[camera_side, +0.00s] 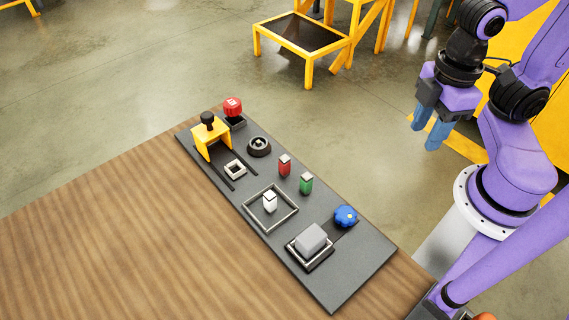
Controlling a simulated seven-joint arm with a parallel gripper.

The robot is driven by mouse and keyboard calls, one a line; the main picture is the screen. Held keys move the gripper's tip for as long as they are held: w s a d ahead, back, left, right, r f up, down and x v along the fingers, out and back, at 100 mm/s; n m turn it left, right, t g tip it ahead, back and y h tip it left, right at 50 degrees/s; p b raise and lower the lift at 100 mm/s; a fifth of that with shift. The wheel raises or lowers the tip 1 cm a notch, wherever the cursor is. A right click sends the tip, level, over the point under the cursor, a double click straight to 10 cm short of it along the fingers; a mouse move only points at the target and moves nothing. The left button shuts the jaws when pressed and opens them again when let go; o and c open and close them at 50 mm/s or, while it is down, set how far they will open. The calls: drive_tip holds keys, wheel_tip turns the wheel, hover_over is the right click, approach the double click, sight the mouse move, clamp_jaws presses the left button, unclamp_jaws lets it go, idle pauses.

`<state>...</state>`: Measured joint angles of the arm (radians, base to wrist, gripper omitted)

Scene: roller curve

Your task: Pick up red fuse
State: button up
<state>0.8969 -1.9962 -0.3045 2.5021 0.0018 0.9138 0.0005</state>
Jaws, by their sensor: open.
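The red fuse (285,167) is a small upright block with a pale top. It stands on the dark panel (361,272), right of the panel's middle. A similar green fuse (306,183) stands just to its lower right, and a white fuse (270,202) stands inside a square frame to its lower left. My gripper (432,130) has blue fingers pointing down. It is open and empty, well to the right of and apart from the red fuse, beyond the panel's edge.
The panel lies on a wooden table (130,240). It also carries a yellow bracket with a black knob (208,120), a red button (233,107), a black round dial (259,146), a blue knob (345,217) and a grey block (311,239). A yellow stand (302,50) is on the floor behind.

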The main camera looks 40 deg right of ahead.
idle(0.3)
drive_tip(key=shift+o, duration=1)
drive_tip(key=n, duration=0.5)
hover_over(284, 158)
wheel_tip(284, 158, down, 9)
drive_tip(key=shift+s+d+r, duration=0.1)
drive_tip(key=shift+s+r, duration=0.05)
drive_tip(key=shift+f, duration=3.3)
